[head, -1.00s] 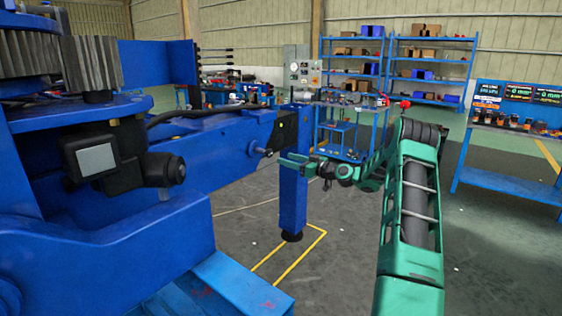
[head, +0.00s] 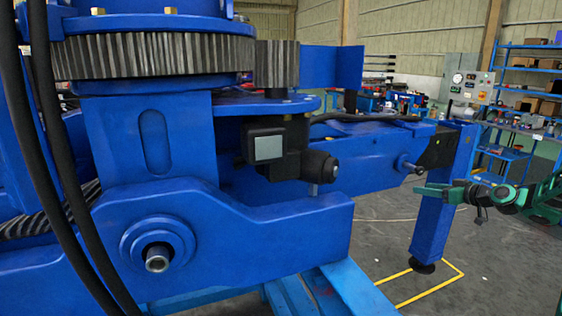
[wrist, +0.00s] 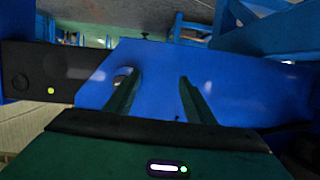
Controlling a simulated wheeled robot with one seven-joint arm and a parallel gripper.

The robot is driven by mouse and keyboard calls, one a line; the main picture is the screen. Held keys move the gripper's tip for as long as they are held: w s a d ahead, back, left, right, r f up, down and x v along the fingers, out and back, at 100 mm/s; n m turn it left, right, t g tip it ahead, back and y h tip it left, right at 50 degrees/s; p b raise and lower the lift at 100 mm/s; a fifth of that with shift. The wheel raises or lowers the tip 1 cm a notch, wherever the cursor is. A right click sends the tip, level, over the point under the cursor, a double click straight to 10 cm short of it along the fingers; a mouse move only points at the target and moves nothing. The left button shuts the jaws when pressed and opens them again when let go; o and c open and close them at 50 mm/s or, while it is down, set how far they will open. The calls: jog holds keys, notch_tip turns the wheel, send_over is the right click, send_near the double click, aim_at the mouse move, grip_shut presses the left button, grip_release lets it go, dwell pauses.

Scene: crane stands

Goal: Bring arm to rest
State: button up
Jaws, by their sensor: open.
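My green gripper (head: 424,190) shows at the right of the head view, in front of the end of the blue crane's beam (head: 375,172). A short metal pin (head: 412,168) sticks out of the beam close to the fingertips. In the wrist view my gripper (wrist: 158,82) has its two fingers apart with nothing held between them. Most of my arm is out of the head view. I cannot tell whether the fingers touch the crane.
The blue crane stand (head: 130,270) fills the left and middle. Its blue support leg (head: 432,230) stands on the floor near yellow lines. Blue shelves (head: 530,75) and a control panel (head: 470,86) are at the back right. Grey floor is clear around the leg.

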jog(key=s+a+m+g+h, duration=0.2)
jog(key=s+a+m+g, duration=0.1)
jog(key=s, duration=1.5)
jog(key=s+a+m+g+h, duration=0.1)
jog(key=s+a+m+g, duration=0.3)
jog(key=s, duration=1.5)
jog(key=s+a+m+g+h, duration=0.2)
jog(key=s+a+m+g, duration=0.2)
jog(key=s, duration=1.5)
jog(key=a+g, duration=0.2)
jog(key=shift+s+a+r+h, duration=0.2)
jog(key=shift+s+a+h, duration=0.1)
jog(key=shift+a, duration=0.1)
jog(key=shift+w, duration=0.1)
jog(key=shift+w+f, duration=0.25)
jog(key=shift+w, duration=0.35)
